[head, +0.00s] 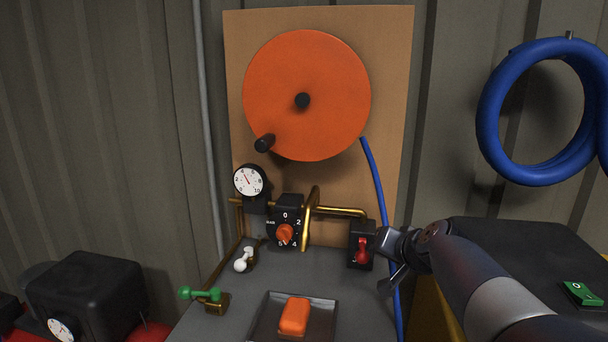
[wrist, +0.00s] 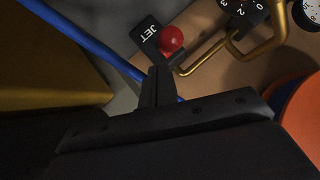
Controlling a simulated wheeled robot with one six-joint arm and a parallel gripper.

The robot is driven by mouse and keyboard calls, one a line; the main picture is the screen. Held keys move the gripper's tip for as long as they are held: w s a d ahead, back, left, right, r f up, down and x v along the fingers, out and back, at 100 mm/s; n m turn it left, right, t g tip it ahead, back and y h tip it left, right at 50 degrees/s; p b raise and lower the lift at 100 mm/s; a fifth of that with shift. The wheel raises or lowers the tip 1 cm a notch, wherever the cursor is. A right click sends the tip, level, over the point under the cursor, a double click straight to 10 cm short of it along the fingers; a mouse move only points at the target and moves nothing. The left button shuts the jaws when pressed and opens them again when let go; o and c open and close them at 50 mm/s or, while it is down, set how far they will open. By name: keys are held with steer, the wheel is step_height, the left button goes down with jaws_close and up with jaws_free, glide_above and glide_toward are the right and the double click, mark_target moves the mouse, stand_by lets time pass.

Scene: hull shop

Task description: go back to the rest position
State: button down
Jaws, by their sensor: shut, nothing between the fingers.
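My gripper (head: 391,283) is at the right of the bench in the head view, beside the red-knobbed lever (head: 362,250) on its black box. The arm reaches in from the lower right. In the wrist view my gripper (wrist: 159,70) shows its fingers together with nothing between them. The red ball knob (wrist: 171,40) and the black plate marked JET (wrist: 148,42) lie just beyond the fingertips. I cannot tell whether the fingers touch the lever. The far finger surfaces are hidden.
An orange disc (head: 322,72) with a black handle is on the backboard (head: 392,100). A gauge (head: 250,181), a dial (head: 285,232), white and green valves and a tray (head: 262,317) with an orange block are on the bench. A blue hose (head: 374,180) runs behind my gripper.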

steer(key=s+d+r+t+b, duration=0.1)
steer(key=s+d+r+b, duration=0.2)
steer(key=s, duration=0.6)
steer(key=w+a+f+g+p, duration=0.1)
steer(key=w+a+g+p, duration=0.2)
steer(key=w+p, duration=0.8)
steer(key=p, duration=0.4)
steer(key=shift+w+g, duration=0.3)
steer(key=shift+w, duration=0.05)
steer(key=p, duration=0.3)
steer(key=r+g+p, duration=0.1)
steer(key=p, duration=0.2)
steer(key=shift+w+a+m+g+p, duration=0.15)
steer(key=shift+w+m+g+p, duration=0.15)
steer(key=shift+w+m+p, duration=0.1)
steer(key=shift+p, duration=0.95)
steer(key=shift+f+g, duration=0.2)
steer(key=shift+g, duration=0.1)
